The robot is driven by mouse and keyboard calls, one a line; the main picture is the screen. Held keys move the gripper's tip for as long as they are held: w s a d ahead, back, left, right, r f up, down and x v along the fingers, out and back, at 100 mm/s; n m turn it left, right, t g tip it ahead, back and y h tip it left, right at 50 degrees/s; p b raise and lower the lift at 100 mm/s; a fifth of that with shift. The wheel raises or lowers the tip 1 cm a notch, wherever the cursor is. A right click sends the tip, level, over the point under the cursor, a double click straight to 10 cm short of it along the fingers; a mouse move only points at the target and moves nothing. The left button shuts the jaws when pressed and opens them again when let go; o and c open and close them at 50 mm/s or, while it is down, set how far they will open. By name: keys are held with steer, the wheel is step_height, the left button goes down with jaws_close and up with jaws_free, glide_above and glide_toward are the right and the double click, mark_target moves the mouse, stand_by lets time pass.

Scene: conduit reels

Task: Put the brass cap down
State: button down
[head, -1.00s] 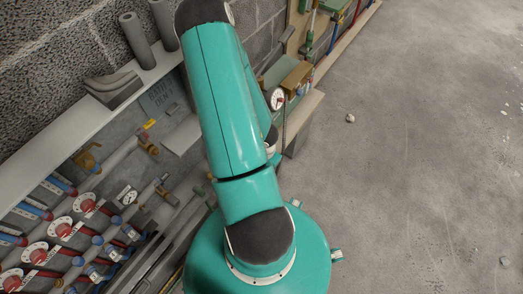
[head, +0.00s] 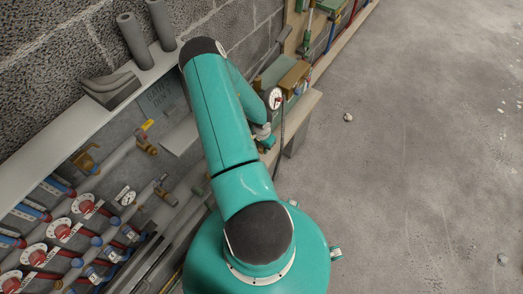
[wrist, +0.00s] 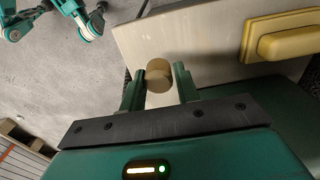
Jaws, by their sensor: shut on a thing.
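The brass cap (wrist: 159,74) is a short, dull gold cylinder in the wrist view. My gripper (wrist: 158,88) is shut on it, one green finger on each side. The cap sticks out past the fingertips, over or in front of a pale bench surface (wrist: 205,45). I cannot tell whether the cap touches that surface. In the head view my own arm hides the cap, and the fingers cannot be made out there.
A yellow-tan block (wrist: 286,36) sits on the pale surface at the right of the wrist view. In the head view a round gauge (head: 274,98) stands close to my forearm. Pipes with red valves (head: 62,228) line the wall at left. Open floor (head: 420,150) lies at right.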

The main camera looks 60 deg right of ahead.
mark_target(261, 151)
steer(key=shift+w+d+f, duration=0.1)
steer(key=shift+d+f, duration=0.1)
steer(key=shift+f, duration=1.55)
steer(key=c, duration=1)
jaws_free()
steer(key=shift+f, duration=0.1)
steer(key=shift+c, duration=0.2)
step_height(261, 151, up, 12)
steer(key=shift+a+r, duration=0.1)
steer(key=shift+r, duration=0.05)
